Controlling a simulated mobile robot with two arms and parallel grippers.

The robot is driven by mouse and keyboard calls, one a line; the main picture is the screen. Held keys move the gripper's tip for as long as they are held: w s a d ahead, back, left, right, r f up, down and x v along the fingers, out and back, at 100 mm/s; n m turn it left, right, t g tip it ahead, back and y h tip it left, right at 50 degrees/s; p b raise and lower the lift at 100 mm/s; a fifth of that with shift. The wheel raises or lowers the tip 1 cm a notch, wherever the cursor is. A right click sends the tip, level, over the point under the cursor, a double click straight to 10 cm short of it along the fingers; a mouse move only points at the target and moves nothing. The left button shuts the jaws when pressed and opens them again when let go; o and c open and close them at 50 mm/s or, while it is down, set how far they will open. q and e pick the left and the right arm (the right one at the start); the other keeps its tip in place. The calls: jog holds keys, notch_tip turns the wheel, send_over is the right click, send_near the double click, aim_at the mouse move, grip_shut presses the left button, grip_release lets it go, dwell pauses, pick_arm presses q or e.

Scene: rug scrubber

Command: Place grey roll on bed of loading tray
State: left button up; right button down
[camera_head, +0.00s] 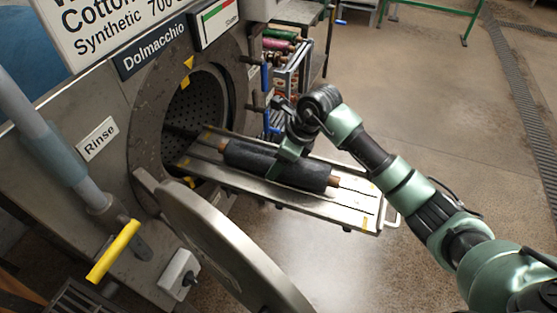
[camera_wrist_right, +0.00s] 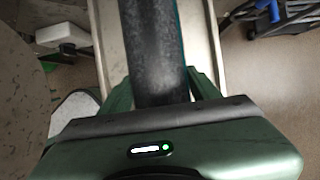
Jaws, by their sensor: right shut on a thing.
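The dark grey roll (camera_head: 248,157) with brown core ends lies lengthwise over the loading tray (camera_head: 349,210), a long metal bed that reaches out of the round drum opening. My right gripper (camera_head: 281,168) is shut around the middle of the roll from above. In the right wrist view the roll (camera_wrist_right: 152,50) runs between the two green fingers (camera_wrist_right: 158,92), with the pale tray (camera_wrist_right: 103,30) beneath it. The roll looks level and in line with the tray. I cannot tell whether it touches the bed. My left gripper is not in view.
The perforated drum (camera_head: 196,108) is open at the tray's inner end. Its round metal door (camera_head: 225,250) stands open in front of the tray. A rack with coloured rolls (camera_head: 280,44) stands behind. The floor at right is clear.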

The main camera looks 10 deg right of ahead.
jog(key=shift+r, duration=0.2)
jog(key=shift+f, duration=0.15)
jog(key=shift+c, duration=1.9)
grip_release()
jog(key=shift+f, duration=0.1)
jog(key=shift+r, duration=0.25)
jog(key=b+v, duration=0.1)
jog(key=v, duration=1.1)
jog(key=shift+s+f, duration=0.1)
jog(key=shift+f, duration=0.05)
